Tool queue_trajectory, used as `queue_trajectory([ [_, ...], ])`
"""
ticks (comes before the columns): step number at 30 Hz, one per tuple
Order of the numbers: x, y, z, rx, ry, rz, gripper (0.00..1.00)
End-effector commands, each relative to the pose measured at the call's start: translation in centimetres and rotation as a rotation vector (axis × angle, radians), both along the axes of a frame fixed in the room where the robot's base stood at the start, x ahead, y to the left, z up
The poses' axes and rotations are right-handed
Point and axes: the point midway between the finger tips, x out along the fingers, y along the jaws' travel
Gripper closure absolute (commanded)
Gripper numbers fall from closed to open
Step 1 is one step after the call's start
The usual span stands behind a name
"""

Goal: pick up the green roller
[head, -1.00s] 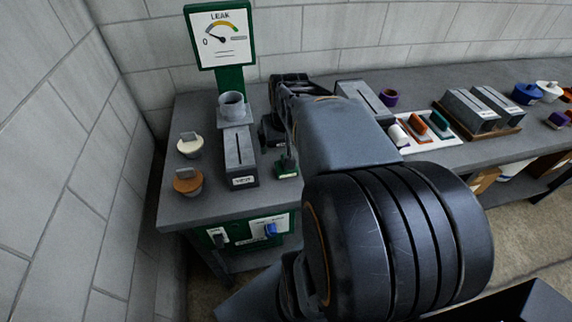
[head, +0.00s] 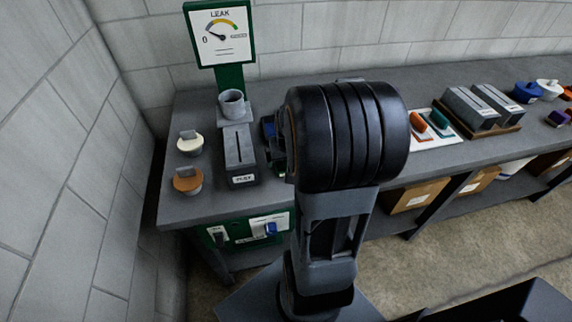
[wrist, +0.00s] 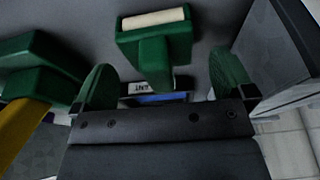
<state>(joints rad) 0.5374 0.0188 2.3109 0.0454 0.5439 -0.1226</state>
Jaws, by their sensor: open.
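The green roller (wrist: 155,50) shows in the wrist view as a green T-shaped body with a cream cylinder along its far edge. Its narrower part points back toward my gripper. My gripper (wrist: 162,72) is open, with one green finger on each side of the roller's narrower part. A gap shows on both sides, and I see no contact. In the head view my arm hides the roller and most of my gripper.
A grey slotted block (head: 239,155) stands left of my arm, near white (head: 190,145) and brown (head: 187,181) lidded pots. The leak gauge (head: 218,35) stands behind. In the wrist view, a green-and-yellow object (wrist: 35,75) is left and a grey box (wrist: 285,45) right.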

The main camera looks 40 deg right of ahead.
Motion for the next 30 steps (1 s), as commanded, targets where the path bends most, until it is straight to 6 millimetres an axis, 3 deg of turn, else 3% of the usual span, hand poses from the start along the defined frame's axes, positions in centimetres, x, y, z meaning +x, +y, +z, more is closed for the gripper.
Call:
queue_trajectory([
  [5,0.4,-0.2,-1.5,0.0,0.001,0.001,0.0],
  [13,0.4,-0.2,-1.7,-0.001,-0.001,0.001,0.0],
  [30,0.4,-0.2,-1.7,0.0,-0.001,0.0,0.54],
])
